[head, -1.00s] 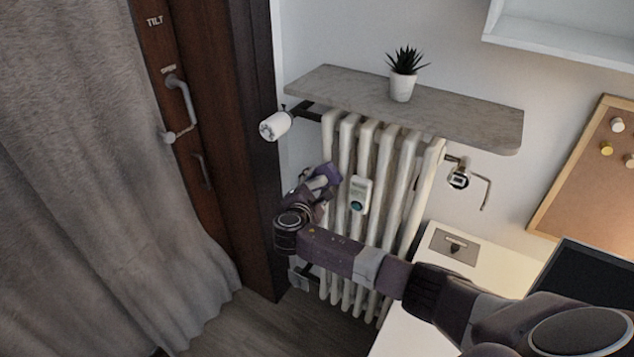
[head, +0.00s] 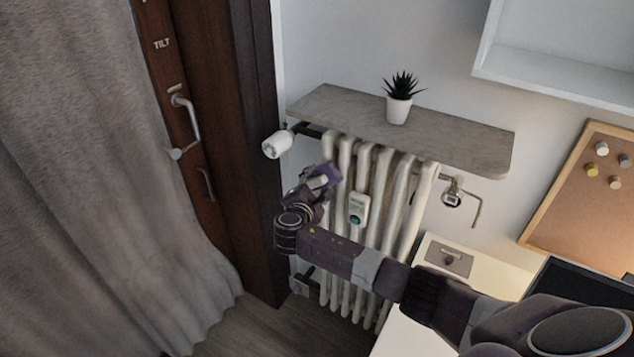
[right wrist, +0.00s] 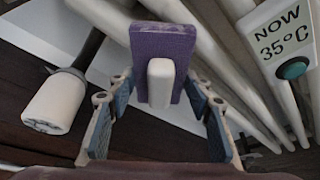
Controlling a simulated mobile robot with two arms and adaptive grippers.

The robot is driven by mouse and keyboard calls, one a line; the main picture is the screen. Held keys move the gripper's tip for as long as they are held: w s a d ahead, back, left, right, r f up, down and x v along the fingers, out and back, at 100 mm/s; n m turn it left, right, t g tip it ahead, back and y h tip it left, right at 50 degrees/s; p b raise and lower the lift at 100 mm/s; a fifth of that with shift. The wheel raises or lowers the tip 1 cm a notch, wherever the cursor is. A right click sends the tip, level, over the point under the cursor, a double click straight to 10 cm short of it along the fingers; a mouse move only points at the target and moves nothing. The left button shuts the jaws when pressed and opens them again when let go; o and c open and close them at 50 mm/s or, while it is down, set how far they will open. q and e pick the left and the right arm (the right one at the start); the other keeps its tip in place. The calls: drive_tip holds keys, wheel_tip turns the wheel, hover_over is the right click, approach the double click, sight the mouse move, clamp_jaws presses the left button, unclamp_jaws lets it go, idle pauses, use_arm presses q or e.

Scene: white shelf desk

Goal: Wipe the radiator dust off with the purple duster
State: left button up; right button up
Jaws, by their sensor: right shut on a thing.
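The white ribbed radiator (head: 400,215) stands against the wall under a stone shelf. My right gripper (head: 312,190) is at its upper left ribs, shut on the purple duster (head: 327,174). In the right wrist view the duster (right wrist: 160,42) is a flat purple block with a pale handle. The fingers of my right gripper (right wrist: 160,88) lie on both sides of that handle. The duster is against or just in front of the ribs; contact cannot be told. No separate dust patch can be made out. My left gripper is not in view.
A thermometer (head: 357,208) hangs on the radiator right of the duster. The white valve knob (head: 277,144) sticks out at the upper left. A potted plant (head: 398,108) stands on the stone shelf (head: 450,138). A white desk (head: 490,272) is at the right, a curtain (head: 90,180) at the left.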

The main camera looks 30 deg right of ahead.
drive_tip(key=shift+f+b, duration=1.05)
drive_tip(key=shift+f, duration=0.75)
wheel_tip(320, 180, down, 12)
drive_tip(key=b, duration=0.9)
drive_tip(key=shift+f, duration=0.15)
drive_tip(key=s+a+p, duration=0.1)
drive_tip(key=s+a, duration=0.2)
drive_tip(key=a, duration=0.2)
drive_tip(key=shift+p, duration=0.4)
drive_tip(key=shift+a, duration=0.15)
drive_tip(key=shift+s+a+p, duration=0.2)
drive_tip(key=shift+s+a, duration=0.2)
drive_tip(key=shift+a, duration=0.25)
drive_tip(key=shift+s+a+p, duration=0.2)
drive_tip(key=shift+s+a, duration=0.2)
drive_tip(key=shift+a, duration=0.2)
